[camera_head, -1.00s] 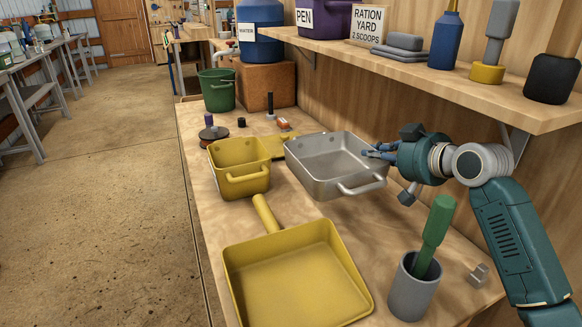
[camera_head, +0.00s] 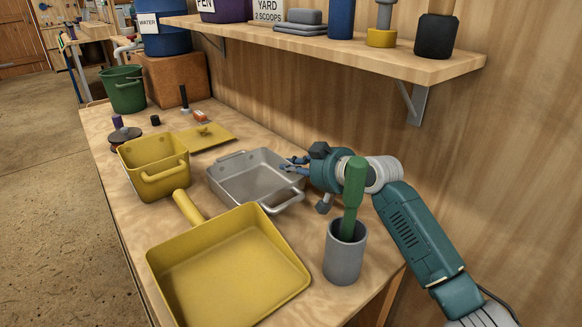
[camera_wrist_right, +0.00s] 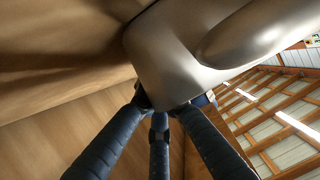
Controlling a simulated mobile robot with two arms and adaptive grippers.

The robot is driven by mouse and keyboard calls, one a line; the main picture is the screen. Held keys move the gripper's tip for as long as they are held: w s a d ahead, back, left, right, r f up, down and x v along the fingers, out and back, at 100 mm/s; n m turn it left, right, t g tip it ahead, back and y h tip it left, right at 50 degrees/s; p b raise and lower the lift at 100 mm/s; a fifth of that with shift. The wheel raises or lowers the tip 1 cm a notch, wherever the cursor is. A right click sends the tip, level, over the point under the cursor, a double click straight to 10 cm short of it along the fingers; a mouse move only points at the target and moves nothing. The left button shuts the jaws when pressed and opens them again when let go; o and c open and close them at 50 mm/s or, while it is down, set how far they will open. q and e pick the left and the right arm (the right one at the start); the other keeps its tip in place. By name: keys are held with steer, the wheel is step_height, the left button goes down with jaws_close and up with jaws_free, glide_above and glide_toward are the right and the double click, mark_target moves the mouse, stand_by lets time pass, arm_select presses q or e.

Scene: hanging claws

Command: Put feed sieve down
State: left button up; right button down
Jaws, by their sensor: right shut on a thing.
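The feed sieve, which I take to be the grey metal pan with two handles (camera_head: 238,182), is over the middle of the bench (camera_head: 108,185), right of the yellow pot. My right gripper (camera_head: 297,164) is shut on its right-hand wall in the head view. In the right wrist view, the fingers of my right gripper (camera_wrist_right: 160,108) close on the edge of the smooth metal sieve (camera_wrist_right: 180,60), with a thick handle above. The sieve looks roughly level. I cannot tell whether its underside touches the bench. My left gripper is not in view.
A yellow pot (camera_head: 152,172) and flat yellow lid (camera_head: 208,138) lie left and behind. A large yellow scoop (camera_head: 228,270) is in front. A grey cup (camera_head: 345,262) with a green-handled tool (camera_head: 354,195) stands near my right forearm. A shelf (camera_head: 350,52) overhangs the back.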

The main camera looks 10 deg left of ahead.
steer(key=shift+r, duration=0.1)
steer(key=c, duration=2.2)
jaws_free()
steer(key=shift+f, duration=0.2)
steer(key=o, duration=0.3)
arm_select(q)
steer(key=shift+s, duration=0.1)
arm_select(e)
steer(key=shift+r, duration=0.2)
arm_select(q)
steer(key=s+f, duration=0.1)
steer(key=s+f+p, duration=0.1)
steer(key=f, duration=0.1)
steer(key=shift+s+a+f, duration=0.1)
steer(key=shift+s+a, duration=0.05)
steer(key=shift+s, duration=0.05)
arm_select(e)
steer(key=v, duration=1.2)
steer(key=shift+s, duration=0.1)
